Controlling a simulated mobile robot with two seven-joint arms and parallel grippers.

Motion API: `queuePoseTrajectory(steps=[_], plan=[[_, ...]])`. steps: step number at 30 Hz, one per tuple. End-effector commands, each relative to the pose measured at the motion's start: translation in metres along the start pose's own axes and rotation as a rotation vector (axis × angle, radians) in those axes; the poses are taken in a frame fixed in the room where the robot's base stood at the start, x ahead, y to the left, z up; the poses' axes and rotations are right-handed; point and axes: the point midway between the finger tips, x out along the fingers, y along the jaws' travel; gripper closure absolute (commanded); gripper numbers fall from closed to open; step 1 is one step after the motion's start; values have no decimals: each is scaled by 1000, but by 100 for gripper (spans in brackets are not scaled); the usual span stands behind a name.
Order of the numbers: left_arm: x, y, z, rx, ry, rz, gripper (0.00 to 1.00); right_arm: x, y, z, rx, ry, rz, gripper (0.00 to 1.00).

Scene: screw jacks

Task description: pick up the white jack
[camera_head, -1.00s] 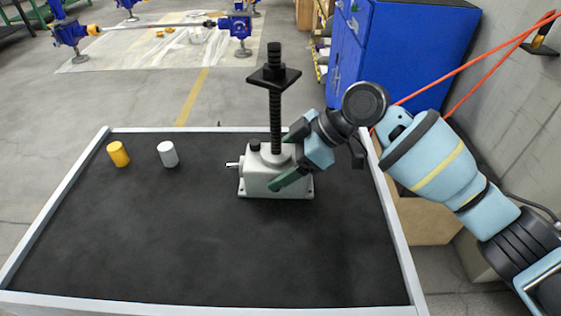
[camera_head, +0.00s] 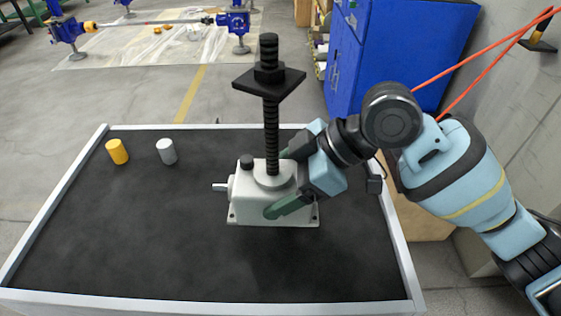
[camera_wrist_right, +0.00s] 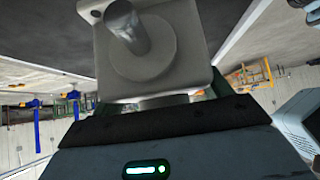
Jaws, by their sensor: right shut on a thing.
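The white jack (camera_head: 248,205) is a pale grey-white housing with a tall black threaded screw and a black square plate on top. It is upright and appears raised above the black table top (camera_head: 150,240). My right gripper (camera_head: 282,182) is shut on the housing from the right, with one greenish finger across its near side and the other behind the screw. In the right wrist view the jack's grey body (camera_wrist_right: 150,55) fills the upper middle, close to the gripper, and hides most of the fingers. My left gripper is not in view.
A yellow cylinder (camera_head: 117,152) and a light grey cylinder (camera_head: 166,151) stand at the table's back left. A pale raised rim (camera_head: 50,195) borders the table. A blue cabinet (camera_head: 400,50) stands behind on the right. The table's front and left are clear.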

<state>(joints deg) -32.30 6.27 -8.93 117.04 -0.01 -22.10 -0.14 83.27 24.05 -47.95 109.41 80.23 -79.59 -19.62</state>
Motion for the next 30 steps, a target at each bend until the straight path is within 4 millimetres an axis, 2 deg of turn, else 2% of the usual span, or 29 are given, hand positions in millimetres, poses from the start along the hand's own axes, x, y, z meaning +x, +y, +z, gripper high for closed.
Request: queuePoseTrajectory(steps=[1,12,18,30], plan=[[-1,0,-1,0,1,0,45,-6,-8,-7,-12,17,8,94],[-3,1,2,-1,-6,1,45,-8,-50,-9,-10,17,8,94],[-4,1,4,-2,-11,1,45,-9,-60,-9,-8,17,9,94],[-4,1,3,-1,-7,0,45,-9,-62,-9,-8,17,9,94]])
